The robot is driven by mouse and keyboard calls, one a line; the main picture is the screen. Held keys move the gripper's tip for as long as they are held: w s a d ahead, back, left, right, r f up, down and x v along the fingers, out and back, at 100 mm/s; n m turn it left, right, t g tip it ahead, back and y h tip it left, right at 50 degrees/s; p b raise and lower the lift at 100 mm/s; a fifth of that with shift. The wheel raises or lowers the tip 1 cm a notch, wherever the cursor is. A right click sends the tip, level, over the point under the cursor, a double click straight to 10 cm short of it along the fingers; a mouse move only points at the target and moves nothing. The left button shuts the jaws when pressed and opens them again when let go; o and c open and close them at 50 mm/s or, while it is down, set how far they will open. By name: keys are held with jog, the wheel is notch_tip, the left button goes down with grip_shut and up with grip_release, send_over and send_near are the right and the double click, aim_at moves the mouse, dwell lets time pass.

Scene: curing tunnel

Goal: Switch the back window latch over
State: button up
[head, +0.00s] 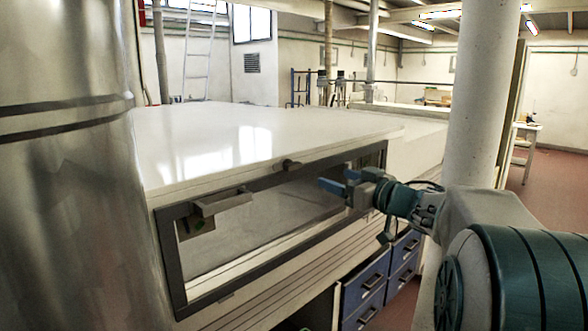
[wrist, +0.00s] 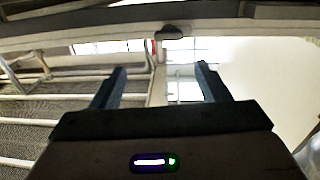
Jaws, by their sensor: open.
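A dark-framed window (head: 172,262) with a clear pane is set in the side of the white tunnel. A small dark latch (head: 287,164) sits on the middle of its top frame bar. A dark rounded knob that looks like the same latch (wrist: 172,33) shows in the wrist view, near the top and beyond the fingertips. My gripper (head: 337,180) is in front of the window, right of the latch and a little lower, apart from it. Its blue fingers are spread and empty; they also show in the wrist view (wrist: 161,68). I cannot tell which way the latch is turned.
A grey bar handle (head: 222,202) juts from the frame's left part. The white tunnel top (head: 250,130) is clear. Blue drawers (head: 365,285) stand below right. A shiny metal cylinder (head: 70,190) fills the left, and a pale column (head: 480,90) stands at right.

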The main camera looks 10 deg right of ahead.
aim_at(296, 167)
jog(key=shift+n+g+y, duration=0.3)
jog(key=shift+y, duration=0.2)
jog(key=p+x, duration=0.1)
jog(key=x, duration=1.2)
jog(key=shift+w+a+f, duration=0.1)
jog(key=shift+w+a, duration=0.05)
jog(key=shift+a, duration=0.25)
jog(key=c, duration=1)
